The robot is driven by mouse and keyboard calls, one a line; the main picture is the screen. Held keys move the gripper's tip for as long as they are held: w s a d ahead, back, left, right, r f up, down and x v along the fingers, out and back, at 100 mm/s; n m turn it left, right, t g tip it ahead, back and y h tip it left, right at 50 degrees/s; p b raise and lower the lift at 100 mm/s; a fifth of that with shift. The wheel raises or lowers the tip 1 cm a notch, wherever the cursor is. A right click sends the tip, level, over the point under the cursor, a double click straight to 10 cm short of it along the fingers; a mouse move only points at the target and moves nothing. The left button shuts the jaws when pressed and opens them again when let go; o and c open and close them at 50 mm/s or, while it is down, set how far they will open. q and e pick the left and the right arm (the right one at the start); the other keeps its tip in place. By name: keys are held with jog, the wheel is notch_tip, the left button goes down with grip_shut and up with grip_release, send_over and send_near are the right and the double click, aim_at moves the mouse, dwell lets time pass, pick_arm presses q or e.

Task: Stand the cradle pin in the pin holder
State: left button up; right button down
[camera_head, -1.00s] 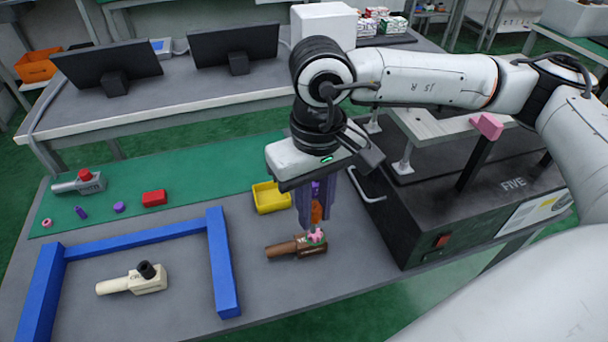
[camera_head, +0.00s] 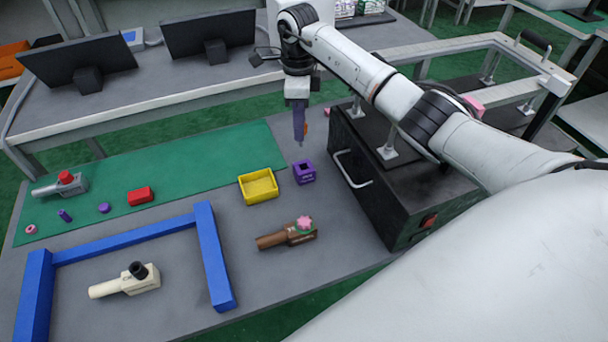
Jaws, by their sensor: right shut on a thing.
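My right gripper (camera_head: 299,122) points down with its purple fingers, beyond and above the pin holder. The pin holder, a small purple block with a dark square opening (camera_head: 304,172), stands on the table beside the yellow tray. The held piece is apart from the holder. My left gripper is not in view.
A yellow tray (camera_head: 258,198) is left of the holder. A black box with a handle (camera_head: 385,195) stands close on the right. Blue bars (camera_head: 213,250) frame a cream lever fixture (camera_head: 115,286). A red block (camera_head: 140,196) and small parts lie on the green mat.

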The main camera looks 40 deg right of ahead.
jog(key=shift+m, duration=0.6)
jog(key=f, duration=0.7)
jog(key=shift+s+d, duration=0.25)
jog(key=shift+d, duration=0.05)
jog(key=shift+f, duration=2.2)
